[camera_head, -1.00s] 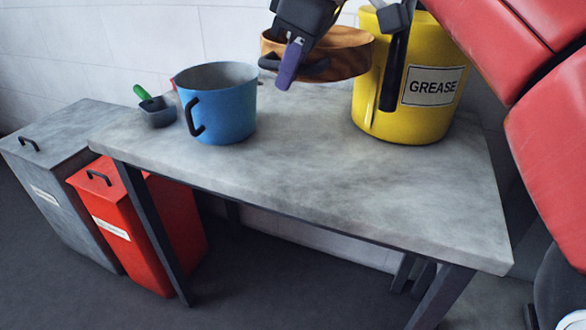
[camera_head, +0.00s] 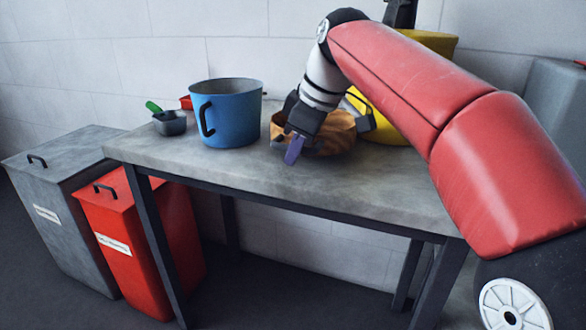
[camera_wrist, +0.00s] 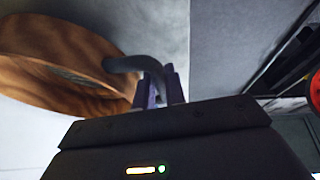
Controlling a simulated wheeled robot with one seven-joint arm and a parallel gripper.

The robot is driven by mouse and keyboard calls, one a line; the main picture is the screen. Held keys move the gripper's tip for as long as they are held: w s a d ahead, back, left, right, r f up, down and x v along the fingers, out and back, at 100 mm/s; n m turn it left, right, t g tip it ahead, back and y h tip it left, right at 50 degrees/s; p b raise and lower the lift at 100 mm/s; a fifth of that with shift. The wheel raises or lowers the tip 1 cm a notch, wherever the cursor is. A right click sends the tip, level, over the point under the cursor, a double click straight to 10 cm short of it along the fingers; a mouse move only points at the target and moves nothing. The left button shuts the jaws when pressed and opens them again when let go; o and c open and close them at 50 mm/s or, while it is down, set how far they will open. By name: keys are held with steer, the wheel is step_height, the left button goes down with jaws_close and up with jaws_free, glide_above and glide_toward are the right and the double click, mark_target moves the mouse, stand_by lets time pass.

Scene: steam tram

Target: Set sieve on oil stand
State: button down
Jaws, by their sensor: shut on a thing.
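The sieve (camera_head: 338,132) is a round, wooden-brown ring with a dark handle. My gripper (camera_head: 293,150) is shut on that handle. In the wrist view the handle (camera_wrist: 130,64) runs between the gripper's fingers (camera_wrist: 158,88), and the wooden rim (camera_wrist: 60,50) shows at the left. The oil stand appears to be the grey-topped table (camera_head: 385,188) with dark legs. The sieve is over the tabletop, low and roughly level; I cannot tell whether it touches. My gripper and wrist hide part of it.
A yellow bucket (camera_head: 378,122) stands close behind the sieve, partly hidden by my arm. A red bin (camera_head: 128,235) and a grey bin (camera_head: 50,205) stand left. The front right tabletop is clear.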

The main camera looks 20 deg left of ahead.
steer(key=shift+f, duration=0.75)
steer(key=shift+r, duration=0.15)
steer(key=c, duration=1.5)
jaws_free()
steer(key=shift+o, duration=0.2)
steer(key=p+v, duration=0.4)
steer(key=v, duration=0.8)
steer(key=s+d+f+m+t+h, duration=0.2)
steer(key=s+d+f+m, duration=0.6)
steer(key=d+f, duration=0.5)
steer(key=s+d+f+m+t+h, duration=0.2)
steer(key=s+d+f+m, duration=0.7)
steer(key=d+f, duration=0.3)
steer(key=shift+s+d+f+m+h+b, duration=0.3)
steer(key=shift+s+d+f, duration=0.15)
steer(key=shift+s, duration=0.25)
